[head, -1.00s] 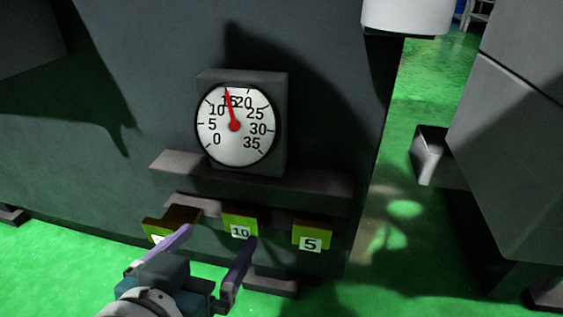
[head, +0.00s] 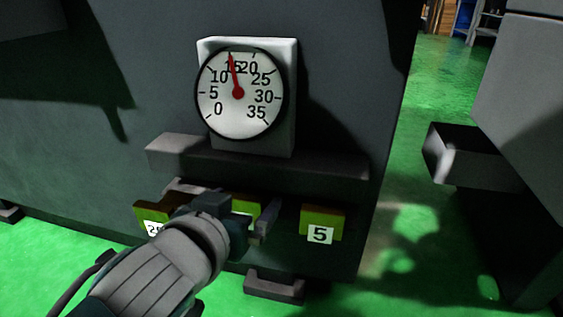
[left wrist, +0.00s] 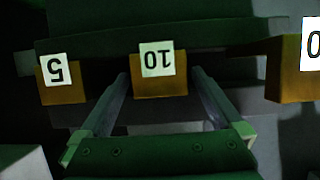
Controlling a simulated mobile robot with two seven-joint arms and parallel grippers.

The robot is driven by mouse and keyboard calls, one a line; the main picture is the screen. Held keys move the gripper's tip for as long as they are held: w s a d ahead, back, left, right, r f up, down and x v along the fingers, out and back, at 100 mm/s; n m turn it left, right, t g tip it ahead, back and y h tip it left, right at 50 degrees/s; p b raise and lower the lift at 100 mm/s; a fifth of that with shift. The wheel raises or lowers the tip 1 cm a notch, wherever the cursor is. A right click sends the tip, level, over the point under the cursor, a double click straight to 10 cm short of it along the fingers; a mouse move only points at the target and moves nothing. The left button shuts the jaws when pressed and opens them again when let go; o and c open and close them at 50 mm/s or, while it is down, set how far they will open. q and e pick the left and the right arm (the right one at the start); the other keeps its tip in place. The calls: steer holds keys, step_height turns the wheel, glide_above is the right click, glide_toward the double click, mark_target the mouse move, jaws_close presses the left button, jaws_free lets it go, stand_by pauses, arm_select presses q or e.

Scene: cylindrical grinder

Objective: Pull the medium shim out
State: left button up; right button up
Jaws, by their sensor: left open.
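The medium shim, a yellow-green block labelled 10 (head: 246,208), sits under the grey ledge between the other two shims. In the head view my left gripper and wrist hide most of it. In the left wrist view the 10 block (left wrist: 159,85) appears upside down, centred between the fingers. My left gripper (head: 252,222) is open, with one finger on each side of the 10 block. In the left wrist view the open fingers (left wrist: 160,88) reach up beside it with gaps showing. Contact cannot be seen. My right gripper is not in view.
The 5 shim (head: 321,224) is to the right and the 25 shim (head: 152,218) to the left, close to my wrist. A grey ledge (head: 258,164) is above, with a dial gauge (head: 240,94) over it. A small grey bracket (head: 274,286) is below.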

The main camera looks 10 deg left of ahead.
arm_select(q)
jaws_close()
stand_by(0.8)
